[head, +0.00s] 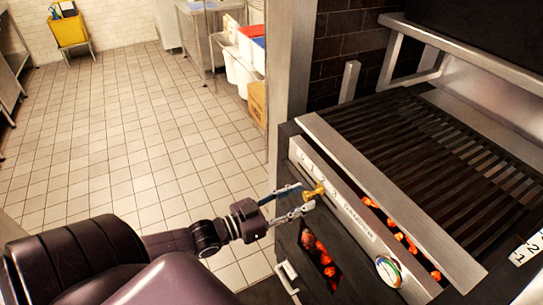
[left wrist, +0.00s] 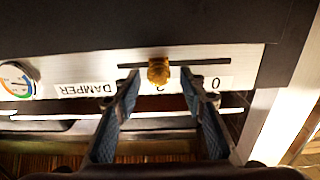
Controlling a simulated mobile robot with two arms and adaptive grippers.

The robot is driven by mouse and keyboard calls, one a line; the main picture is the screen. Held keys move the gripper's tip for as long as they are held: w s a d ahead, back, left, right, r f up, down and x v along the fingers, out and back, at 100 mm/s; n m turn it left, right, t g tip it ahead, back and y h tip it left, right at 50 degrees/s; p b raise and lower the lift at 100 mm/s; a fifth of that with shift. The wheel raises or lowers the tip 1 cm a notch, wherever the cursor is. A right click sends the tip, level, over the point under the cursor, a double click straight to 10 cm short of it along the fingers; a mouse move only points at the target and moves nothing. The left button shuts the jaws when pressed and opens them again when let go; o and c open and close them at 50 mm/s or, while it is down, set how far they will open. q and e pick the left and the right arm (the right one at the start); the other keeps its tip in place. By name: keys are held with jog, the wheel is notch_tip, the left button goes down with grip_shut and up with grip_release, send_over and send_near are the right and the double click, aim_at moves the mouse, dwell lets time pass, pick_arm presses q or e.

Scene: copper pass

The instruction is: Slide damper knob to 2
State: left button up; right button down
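The brass damper knob (head: 314,192) sticks out from the slotted metal panel on the grill's front. In the left wrist view the knob (left wrist: 158,72) sits in a dark horizontal slot (left wrist: 205,62), near the middle of it. That view shows the label upside down: a 2 (left wrist: 160,88) is partly seen by the knob, a 0 (left wrist: 216,84) lies to its right and DAMPER (left wrist: 80,89) to its left. My left gripper (head: 306,197) is open, its fingers on either side of the knob with gaps visible. My right gripper is not in view.
The charcoal grill (head: 430,150) with its slatted grate fills the right side. Glowing coals (head: 318,258) show in a front opening. A round gauge (head: 388,271) sits on the panel. A steel post (head: 290,70) stands behind. The tiled floor (head: 130,130) at left is clear.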

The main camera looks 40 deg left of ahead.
pick_arm(q)
jog(key=v, duration=0.9)
jog(key=shift+s, duration=0.35)
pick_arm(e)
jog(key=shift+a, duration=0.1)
pick_arm(q)
jog(key=shift+a, duration=0.15)
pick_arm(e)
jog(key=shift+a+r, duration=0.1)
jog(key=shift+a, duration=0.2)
